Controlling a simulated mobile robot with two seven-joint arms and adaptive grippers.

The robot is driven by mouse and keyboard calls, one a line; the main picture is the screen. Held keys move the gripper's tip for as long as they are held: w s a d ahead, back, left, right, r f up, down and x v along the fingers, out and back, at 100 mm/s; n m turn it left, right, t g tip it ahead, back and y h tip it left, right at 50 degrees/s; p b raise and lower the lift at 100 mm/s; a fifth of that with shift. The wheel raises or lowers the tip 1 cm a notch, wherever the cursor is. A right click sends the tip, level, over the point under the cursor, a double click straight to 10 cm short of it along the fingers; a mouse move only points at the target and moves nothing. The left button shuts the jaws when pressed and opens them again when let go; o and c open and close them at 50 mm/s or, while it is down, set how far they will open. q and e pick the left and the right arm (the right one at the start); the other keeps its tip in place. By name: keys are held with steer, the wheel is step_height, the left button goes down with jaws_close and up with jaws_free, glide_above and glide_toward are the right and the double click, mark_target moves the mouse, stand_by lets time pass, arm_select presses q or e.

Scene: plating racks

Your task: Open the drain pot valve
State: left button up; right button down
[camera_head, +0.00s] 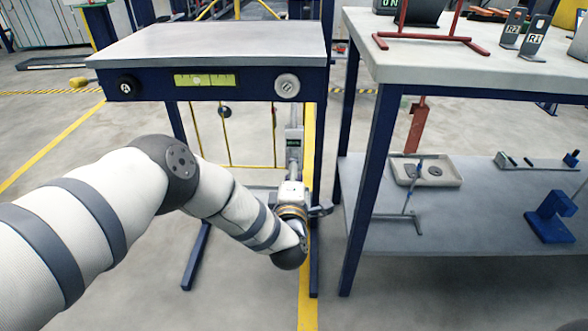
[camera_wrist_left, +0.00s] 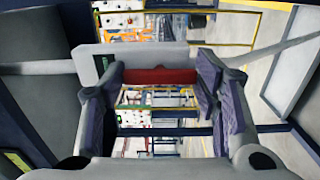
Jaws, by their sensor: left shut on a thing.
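A red bar-shaped handle (camera_wrist_left: 160,76) lies between the finger pads of my left gripper (camera_wrist_left: 158,82) in the left wrist view. The gripper is shut on it, one pad at each end. A pale grey pipe (camera_wrist_left: 40,68) runs across behind the handle, with a pale plate (camera_wrist_left: 88,64) beside it. In the head view my left gripper (camera_head: 292,190) is low under the right part of the small table, in front of an upright pipe fitting with a green-marked label (camera_head: 294,134). The arm hides the handle there. My right gripper is not in view.
A small blue-framed table (camera_head: 210,42) stands above and behind the gripper. A two-level bench (camera_head: 470,72) is close on the right; its lower shelf (camera_head: 480,230) holds a tray (camera_head: 455,178) and a blue stand (camera_head: 550,216). Floor is clear at the front.

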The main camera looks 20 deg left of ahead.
arm_select(q)
steer(key=shift+f, duration=0.1)
steer(key=o, duration=1.2)
steer(key=shift+c, duration=0.2)
steer(key=v, duration=1.2)
